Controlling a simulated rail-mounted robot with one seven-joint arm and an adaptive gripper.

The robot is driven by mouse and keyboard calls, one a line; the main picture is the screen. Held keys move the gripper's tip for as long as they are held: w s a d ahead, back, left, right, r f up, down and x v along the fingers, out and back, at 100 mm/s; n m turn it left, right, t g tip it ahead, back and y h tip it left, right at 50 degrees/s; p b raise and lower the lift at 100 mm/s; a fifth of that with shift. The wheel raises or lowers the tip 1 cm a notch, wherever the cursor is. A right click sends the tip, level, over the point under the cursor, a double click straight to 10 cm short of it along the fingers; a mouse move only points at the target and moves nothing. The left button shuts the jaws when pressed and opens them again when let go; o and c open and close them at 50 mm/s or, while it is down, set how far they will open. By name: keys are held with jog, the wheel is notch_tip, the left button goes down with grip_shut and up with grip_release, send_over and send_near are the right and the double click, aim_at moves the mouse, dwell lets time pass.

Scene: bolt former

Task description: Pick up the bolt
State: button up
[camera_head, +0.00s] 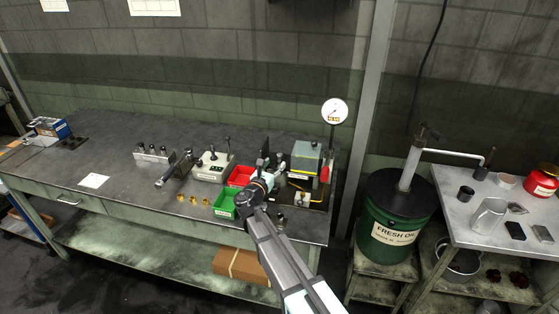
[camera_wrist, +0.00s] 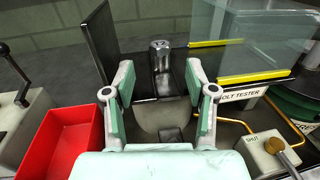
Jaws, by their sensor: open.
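I see no contact between the fingers and the bolt. In the head view my gripper (camera_head: 271,167) is over the right part of the workbench, by the bolt tester. The bolt cannot be made out there, as the gripper and arm cover that spot.
A red bin (camera_wrist: 62,138) lies left of my gripper, and a green bin (camera_head: 225,204) is nearer the bench front. A dark upright plate (camera_wrist: 101,40) stands left of the bolt. A clear guard with yellow edges (camera_wrist: 245,45) and the bolt tester (camera_head: 306,158) are to the right.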

aim_at(278, 159)
jog(key=p+x, duration=0.1)
jog(key=x, duration=0.4)
jog(key=shift+w+d+p, duration=0.15)
jog(key=shift+w+p, duration=0.15)
jog(key=shift+p, duration=0.1)
grip_shut()
